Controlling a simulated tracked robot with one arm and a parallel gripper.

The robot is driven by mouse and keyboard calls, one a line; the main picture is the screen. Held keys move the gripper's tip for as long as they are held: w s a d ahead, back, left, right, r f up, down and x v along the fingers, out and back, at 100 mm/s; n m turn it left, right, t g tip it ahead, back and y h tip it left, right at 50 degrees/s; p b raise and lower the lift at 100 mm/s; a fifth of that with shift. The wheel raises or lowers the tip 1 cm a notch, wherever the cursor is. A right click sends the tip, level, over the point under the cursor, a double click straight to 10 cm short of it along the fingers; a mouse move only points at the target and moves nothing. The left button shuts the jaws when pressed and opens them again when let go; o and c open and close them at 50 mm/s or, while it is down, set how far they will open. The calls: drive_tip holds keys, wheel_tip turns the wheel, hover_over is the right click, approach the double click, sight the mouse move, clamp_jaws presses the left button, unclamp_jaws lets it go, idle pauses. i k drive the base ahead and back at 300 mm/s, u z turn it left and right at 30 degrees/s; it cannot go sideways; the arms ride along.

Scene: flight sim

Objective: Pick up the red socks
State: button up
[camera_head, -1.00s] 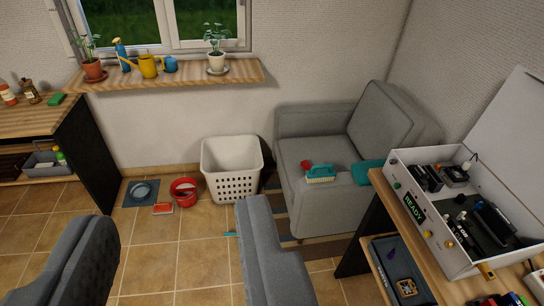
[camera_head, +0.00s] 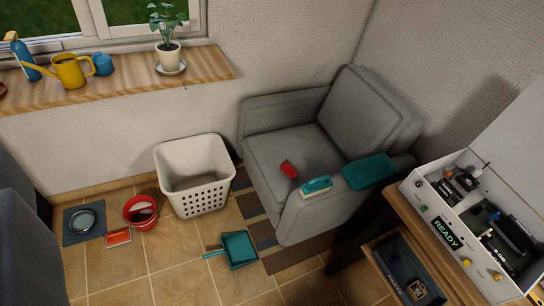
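A small red bundle, which looks like the red socks (camera_head: 289,169), lies on the seat of the grey armchair (camera_head: 262,150). It is near the seat's right side, just left of a teal brush (camera_head: 316,186) on the armrest. It is too small to make out its folds. My gripper does not show in this view, and nothing covers the red bundle.
A teal cloth (camera_head: 368,172) lies on the armrest. A white basket (camera_head: 200,194), red bucket (camera_head: 140,212) and teal dustpan (camera_head: 238,250) are on the floor. A wooden desk with a white case (camera_head: 440,205) stands at right. Dark grey furniture (camera_head: 20,240) is at left.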

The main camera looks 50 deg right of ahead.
sight(286, 168)
drive_tip(key=z, duration=0.45)
drive_tip(key=i, duration=1.15)
drive_tip(key=z, duration=0.85)
drive_tip(key=i, duration=0.45)
drive_tip(key=z, duration=0.25)
drive_tip(key=k, duration=0.85)
drive_tip(key=z, duration=0.2)
drive_tip(key=i, duration=0.85)
drive_tip(key=u, duration=0.05)
